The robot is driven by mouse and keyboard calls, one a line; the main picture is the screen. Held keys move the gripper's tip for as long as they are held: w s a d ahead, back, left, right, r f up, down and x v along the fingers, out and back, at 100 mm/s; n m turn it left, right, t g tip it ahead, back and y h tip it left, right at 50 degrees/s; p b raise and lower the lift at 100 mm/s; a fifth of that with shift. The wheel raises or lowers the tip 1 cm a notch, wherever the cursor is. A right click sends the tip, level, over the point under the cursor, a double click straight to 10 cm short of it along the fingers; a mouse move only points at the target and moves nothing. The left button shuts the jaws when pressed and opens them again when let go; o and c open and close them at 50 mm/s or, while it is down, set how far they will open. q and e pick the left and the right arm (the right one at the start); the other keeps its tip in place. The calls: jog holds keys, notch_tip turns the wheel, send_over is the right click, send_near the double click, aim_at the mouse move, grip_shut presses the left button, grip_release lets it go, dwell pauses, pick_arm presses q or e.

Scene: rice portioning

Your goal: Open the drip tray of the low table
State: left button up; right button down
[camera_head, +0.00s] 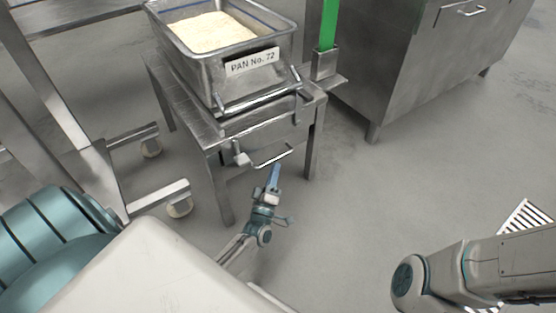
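The low steel table (182,101) stands at centre left. Its drip tray (262,139) sits under the top, with a thin bar handle (272,160) at its front. The tray appears to be closed, its front near the table's edge. My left gripper (275,168) is just in front of and below the handle, its fingers pointing up toward it. The fingers overlap in this view, so I cannot tell whether they touch the handle or are apart. My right arm shows at lower right; its gripper is out of view.
A steel pan (235,83) of rice, labelled "PAN No. 72", stands on the low table. A green upright (328,25) rises from a holder (325,64) at the table's right. A wheeled rack (62,98) is at left and a steel cabinet (405,75) at back right.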

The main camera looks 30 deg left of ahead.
aim_at(278, 157)
pick_arm(q)
jog(key=b+x, duration=0.1)
jog(key=x, duration=0.4)
grip_shut()
